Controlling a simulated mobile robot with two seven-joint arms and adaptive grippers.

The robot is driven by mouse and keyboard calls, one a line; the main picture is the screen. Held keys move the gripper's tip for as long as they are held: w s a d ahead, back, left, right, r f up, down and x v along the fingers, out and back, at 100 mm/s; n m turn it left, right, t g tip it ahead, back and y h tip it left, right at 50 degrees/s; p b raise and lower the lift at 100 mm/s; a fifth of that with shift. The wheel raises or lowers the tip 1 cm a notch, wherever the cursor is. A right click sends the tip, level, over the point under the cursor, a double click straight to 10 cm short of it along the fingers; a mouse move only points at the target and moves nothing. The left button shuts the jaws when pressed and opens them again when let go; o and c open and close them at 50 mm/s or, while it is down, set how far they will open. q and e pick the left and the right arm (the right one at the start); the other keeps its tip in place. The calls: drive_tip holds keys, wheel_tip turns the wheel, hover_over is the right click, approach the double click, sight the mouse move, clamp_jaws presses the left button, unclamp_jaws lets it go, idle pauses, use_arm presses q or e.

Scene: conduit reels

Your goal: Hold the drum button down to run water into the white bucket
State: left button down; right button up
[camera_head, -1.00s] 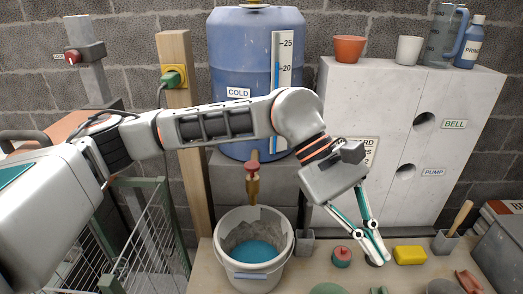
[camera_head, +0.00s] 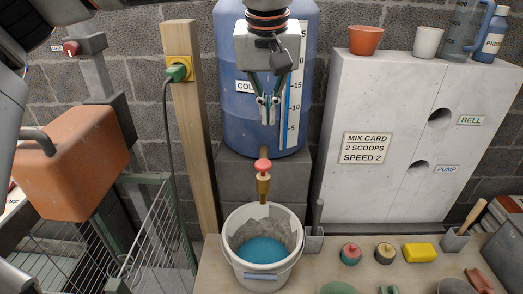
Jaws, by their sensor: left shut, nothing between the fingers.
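The blue drum (camera_head: 232,115) stands on grey blocks, with a COLD label and a level scale partly hidden by my arm. Below it is a brass tap (camera_head: 263,186) with a red button (camera_head: 263,165) on top. The white bucket (camera_head: 262,276) stands under the tap with blue liquid (camera_head: 262,250) and grey material inside. My left gripper (camera_head: 267,121) is shut and empty, pointing down in front of the drum, above the red button and apart from it. No water stream shows. My right gripper is out of view.
A grey cabinet (camera_head: 385,140) with a mix card stands right, with pots, a jug and a bottle on top. The bench (camera_head: 310,270) holds a red-topped knob (camera_head: 350,253), a yellow block (camera_head: 420,252) and tools. A wooden post (camera_head: 187,130) stands left.

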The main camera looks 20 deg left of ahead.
use_arm(q)
drive_tip(key=shift+w+a+r, duration=0.2)
drive_tip(key=shift+a+r, duration=0.3)
drive_tip(key=shift+a, duration=0.1)
approach(263, 164)
drive_tip(key=x, duration=0.2)
drive_tip(key=w+x, duration=0.1)
drive_tip(key=x, duration=0.2)
drive_tip(key=shift+f, duration=0.75)
drive_tip(key=shift+f, duration=1)
idle(4.8)
